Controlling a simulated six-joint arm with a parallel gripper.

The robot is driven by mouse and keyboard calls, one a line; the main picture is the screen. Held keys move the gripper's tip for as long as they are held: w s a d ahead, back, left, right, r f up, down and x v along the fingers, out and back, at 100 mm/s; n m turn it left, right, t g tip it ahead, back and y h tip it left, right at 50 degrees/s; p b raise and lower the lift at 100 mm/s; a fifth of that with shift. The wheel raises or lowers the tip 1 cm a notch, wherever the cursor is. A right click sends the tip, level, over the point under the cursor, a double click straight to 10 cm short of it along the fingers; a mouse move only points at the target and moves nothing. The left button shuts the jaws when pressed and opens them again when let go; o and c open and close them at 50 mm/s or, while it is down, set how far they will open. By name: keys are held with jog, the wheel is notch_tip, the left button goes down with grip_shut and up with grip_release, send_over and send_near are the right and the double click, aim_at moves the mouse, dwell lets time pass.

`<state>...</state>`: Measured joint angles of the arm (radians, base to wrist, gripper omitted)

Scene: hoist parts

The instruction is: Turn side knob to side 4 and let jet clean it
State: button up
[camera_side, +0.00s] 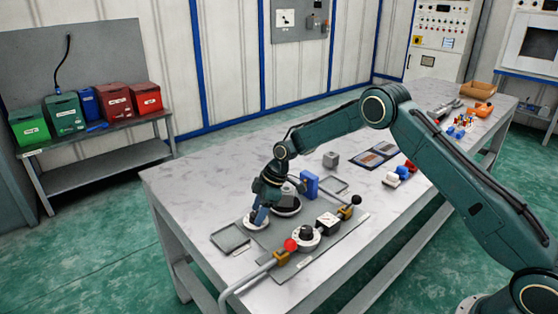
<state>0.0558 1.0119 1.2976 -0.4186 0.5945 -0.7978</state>
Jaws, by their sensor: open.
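My gripper (260,215) points down at the left part of the table fixtures, with its tip over a pale round plate (256,224). Its jaws are open; the small view does not show whether they touch anything. A round white base with a dark knob (306,235) sits to the right of my gripper, apart from it. I cannot tell if this is the side knob, and no side number is readable. A dark round dish (287,208) with a grey part sits just right of my gripper, partly hidden by it. No jet can be made out.
A red-ball lever (291,244) and a black-ball lever (356,200) flank the knob. A blue block (310,185) stands behind the dish. A grey square tray (230,238) lies left of my gripper. The table's (190,185) left end is bare.

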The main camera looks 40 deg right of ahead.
jog(key=c, duration=1)
jog(key=shift+s+m, duration=0.1)
jog(key=shift+m, duration=0.2)
jog(key=shift+o, duration=0.2)
jog(key=m, duration=0.2)
jog(key=m+t+h, duration=0.1)
jog(key=shift+s+a+m, duration=0.15)
jog(key=shift+m, duration=0.25)
jog(key=shift+a+m+t+h, duration=0.15)
jog(key=shift+m+h, duration=0.35)
jog(key=shift+m, duration=0.65)
jog(key=shift+m+t+h, duration=0.25)
jog(key=shift+m+h, duration=0.25)
jog(key=shift+m, duration=0.65)
jog(key=o, duration=1)
jog(key=shift+c, duration=0.2)
